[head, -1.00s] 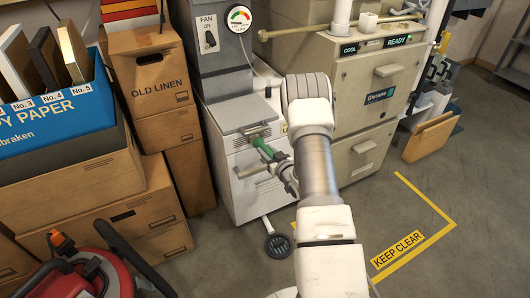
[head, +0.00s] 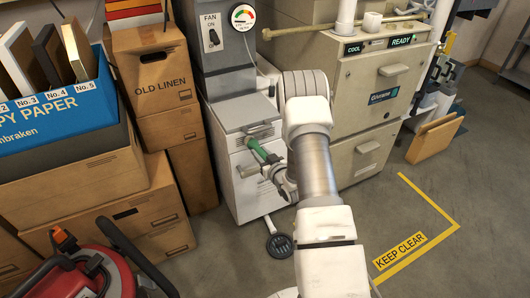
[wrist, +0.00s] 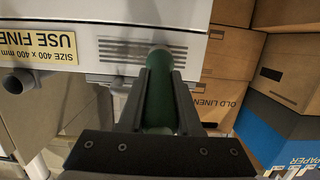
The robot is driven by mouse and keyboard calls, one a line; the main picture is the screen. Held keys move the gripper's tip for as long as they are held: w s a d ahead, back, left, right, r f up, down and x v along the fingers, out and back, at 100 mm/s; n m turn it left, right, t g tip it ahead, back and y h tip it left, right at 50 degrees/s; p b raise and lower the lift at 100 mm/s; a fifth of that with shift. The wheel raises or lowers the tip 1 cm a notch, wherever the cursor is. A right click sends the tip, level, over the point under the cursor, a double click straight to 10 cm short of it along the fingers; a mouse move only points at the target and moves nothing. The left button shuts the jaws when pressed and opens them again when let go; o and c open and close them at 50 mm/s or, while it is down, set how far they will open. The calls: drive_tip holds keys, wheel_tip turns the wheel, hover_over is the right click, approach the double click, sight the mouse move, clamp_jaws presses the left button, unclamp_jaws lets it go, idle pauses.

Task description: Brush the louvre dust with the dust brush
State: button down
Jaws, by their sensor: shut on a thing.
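My gripper (head: 274,165) is shut on the green dust brush (head: 262,151) in front of the pale cabinet (head: 225,165). In the wrist view the brush's green handle (wrist: 159,95) lies between my two dark fingers (wrist: 160,110) and points at the cabinet's front. Its far end overlaps the slotted louvre (wrist: 120,50), whose slots show on both sides of it. The bristles are hidden, and I cannot tell whether they touch the louvre. Dust on the louvre is too small to make out.
Cardboard boxes (head: 161,85) stand close left of the cabinet. A beige furnace unit (head: 362,120) stands to its right. A red machine with a black hose (head: 85,275) is at the lower left. The floor by the yellow KEEP CLEAR marking (head: 400,250) is free.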

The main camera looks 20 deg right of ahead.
drive_tip(key=shift+a, duration=0.5)
drive_tip(key=shift+d, duration=0.15)
drive_tip(key=shift+d+b, duration=0.75)
drive_tip(key=shift+d, duration=1.35)
drive_tip(key=shift+w+a, duration=0.1)
drive_tip(key=shift+a, duration=0.05)
drive_tip(key=shift+a+b, duration=0.35)
drive_tip(key=shift+a, duration=1.8)
drive_tip(key=shift+d, duration=0.1)
drive_tip(key=shift+d+b, duration=0.65)
drive_tip(key=shift+d, duration=1.55)
